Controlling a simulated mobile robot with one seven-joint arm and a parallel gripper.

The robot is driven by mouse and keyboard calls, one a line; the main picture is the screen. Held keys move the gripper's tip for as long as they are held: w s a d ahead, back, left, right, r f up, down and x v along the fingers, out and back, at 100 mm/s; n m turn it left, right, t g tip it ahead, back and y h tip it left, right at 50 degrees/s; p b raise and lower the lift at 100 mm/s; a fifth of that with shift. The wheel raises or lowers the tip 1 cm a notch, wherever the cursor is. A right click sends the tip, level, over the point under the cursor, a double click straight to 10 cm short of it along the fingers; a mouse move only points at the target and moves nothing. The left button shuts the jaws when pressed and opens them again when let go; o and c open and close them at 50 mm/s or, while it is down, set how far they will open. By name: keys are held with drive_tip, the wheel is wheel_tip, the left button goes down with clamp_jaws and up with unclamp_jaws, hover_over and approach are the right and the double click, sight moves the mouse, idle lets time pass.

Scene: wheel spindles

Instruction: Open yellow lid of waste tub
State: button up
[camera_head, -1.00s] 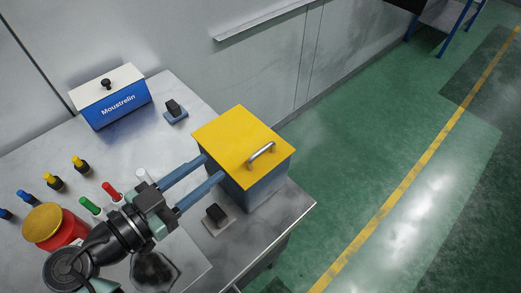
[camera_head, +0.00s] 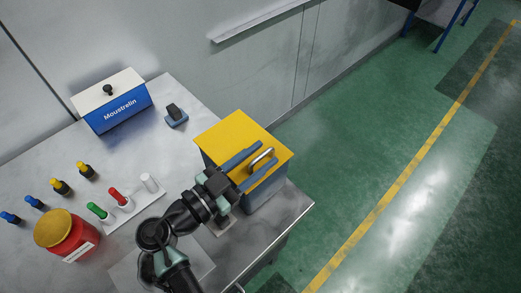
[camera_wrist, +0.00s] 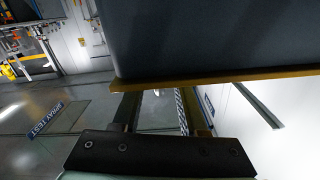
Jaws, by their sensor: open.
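The waste tub (camera_head: 262,196) is a grey-blue box near the right edge of the bench, and its yellow lid (camera_head: 225,130) lies flat and closed on top. A curved metal handle (camera_head: 262,157) stands on the lid. My gripper (camera_head: 266,156) is open over the lid, with one finger on each side of the handle in the head view. I cannot tell whether a finger touches it. In the wrist view the dark tub wall (camera_wrist: 220,38) and the yellow lid edge (camera_wrist: 225,78) fill the upper part, beside my open fingers (camera_wrist: 160,108).
A blue Moustrelin box (camera_head: 118,110) with a white lid stands at the back left. A red jar (camera_head: 72,240) with a yellow lid and several coloured small bottles are at the left. A small dark block (camera_head: 175,112) sits behind the tub. Green floor lies right of the bench.

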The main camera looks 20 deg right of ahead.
drive_tip(key=shift+w+d, duration=0.15)
drive_tip(key=shift+d, duration=0.2)
clamp_jaws()
idle(1.2)
